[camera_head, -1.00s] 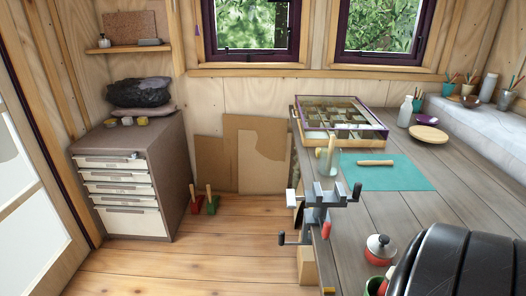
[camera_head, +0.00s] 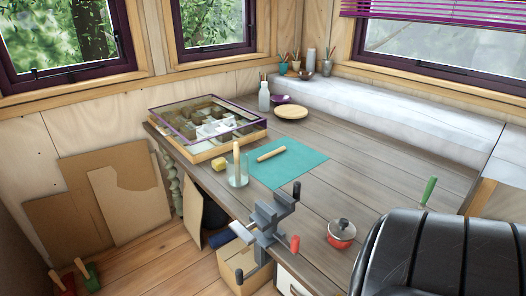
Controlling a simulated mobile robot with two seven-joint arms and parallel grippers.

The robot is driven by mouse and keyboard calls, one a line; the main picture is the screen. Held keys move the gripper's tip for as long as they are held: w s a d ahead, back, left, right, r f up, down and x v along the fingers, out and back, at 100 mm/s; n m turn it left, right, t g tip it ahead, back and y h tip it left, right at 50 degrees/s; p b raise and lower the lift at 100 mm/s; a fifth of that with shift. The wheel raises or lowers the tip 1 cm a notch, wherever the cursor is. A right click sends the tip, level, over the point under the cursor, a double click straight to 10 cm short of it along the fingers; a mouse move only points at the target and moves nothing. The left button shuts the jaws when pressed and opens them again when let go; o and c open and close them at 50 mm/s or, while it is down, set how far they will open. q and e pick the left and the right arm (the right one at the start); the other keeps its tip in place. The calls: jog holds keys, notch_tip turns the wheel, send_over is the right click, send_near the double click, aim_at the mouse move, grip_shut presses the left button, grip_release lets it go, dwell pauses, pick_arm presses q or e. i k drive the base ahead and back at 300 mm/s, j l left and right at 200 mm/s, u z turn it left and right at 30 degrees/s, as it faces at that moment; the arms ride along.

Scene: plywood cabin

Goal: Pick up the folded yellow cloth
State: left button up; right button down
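A small yellow block-like thing (camera_head: 218,164) lies on the workbench, just left of a glass jar (camera_head: 238,178). It is too small to tell whether it is the folded yellow cloth. No other yellow cloth is clear to me in the head view. Neither of my grippers shows in this view.
The workbench (camera_head: 400,185) carries a glass-lidded case (camera_head: 205,128), a teal mat (camera_head: 295,165) with a wooden roller (camera_head: 271,153), and a red pot (camera_head: 341,233). A grey vise (camera_head: 268,222) juts from its front edge. A black chair (camera_head: 430,255) stands at front right.

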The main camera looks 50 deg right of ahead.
aim_at(218, 164)
jog(key=i+z, duration=0.2)
jog(key=z, duration=0.25)
jog(key=i+z, duration=0.2)
jog(key=z, duration=0.25)
jog(key=i+j+z, duration=0.1)
jog(key=z, duration=0.3)
jog(key=i+j+z, duration=0.2)
jog(key=z, duration=0.25)
jog(key=i, duration=0.05)
